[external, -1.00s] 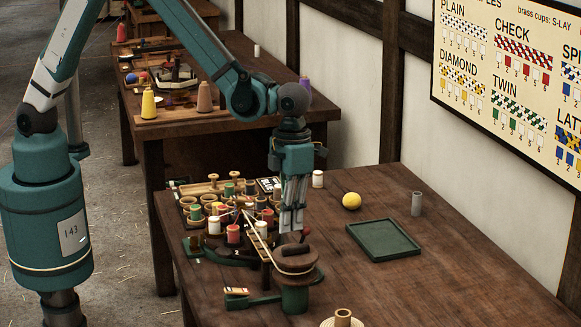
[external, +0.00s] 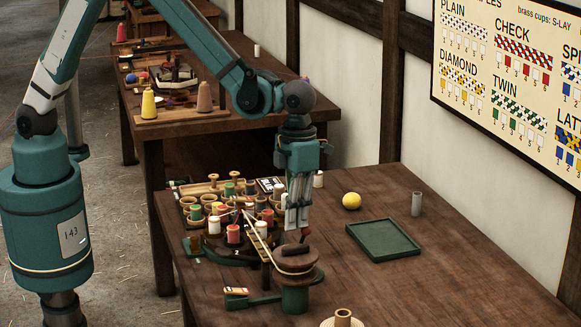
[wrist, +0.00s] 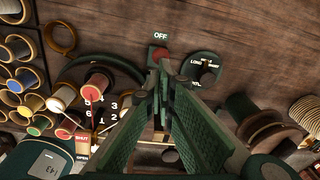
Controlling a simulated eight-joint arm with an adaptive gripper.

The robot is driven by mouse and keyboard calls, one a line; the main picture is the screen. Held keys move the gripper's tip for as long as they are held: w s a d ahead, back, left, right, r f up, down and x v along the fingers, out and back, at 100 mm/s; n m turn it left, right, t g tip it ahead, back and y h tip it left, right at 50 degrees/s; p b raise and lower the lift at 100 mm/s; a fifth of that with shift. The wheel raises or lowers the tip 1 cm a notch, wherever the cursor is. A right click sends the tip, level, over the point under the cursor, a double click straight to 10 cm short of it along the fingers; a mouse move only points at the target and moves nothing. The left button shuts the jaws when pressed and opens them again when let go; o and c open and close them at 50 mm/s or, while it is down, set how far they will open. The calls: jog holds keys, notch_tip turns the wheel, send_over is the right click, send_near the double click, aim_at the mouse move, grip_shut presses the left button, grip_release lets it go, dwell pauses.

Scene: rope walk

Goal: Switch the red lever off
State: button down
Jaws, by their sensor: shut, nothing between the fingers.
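The red lever's knob (wrist: 158,54) shows in the wrist view just below a white OFF label (wrist: 160,36), beyond my fingertips. In the external view a small red knob (external: 305,233) shows beside the fingertips, low near the machine. My gripper (external: 297,229) points down there, shut and empty. In the wrist view my gripper's fingertips (wrist: 165,72) come together close to the red knob; I cannot tell whether they touch it. The lower part of the lever is hidden behind the fingers.
A dark dial (wrist: 204,72) sits right of the lever. A brown capstan-like drum (external: 296,260) stands in front.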

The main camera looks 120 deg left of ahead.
jog(key=shift+w+a+r, duration=0.25)
jog(key=shift+a+r, duration=0.1)
jog(key=shift+r, duration=0.05)
notch_tip(320, 180, up, 8)
jog(key=w+a+p, duration=0.2)
jog(key=a+p, duration=0.1)
jog(key=shift+w, duration=0.15)
jog(key=shift+d+r, duration=0.1)
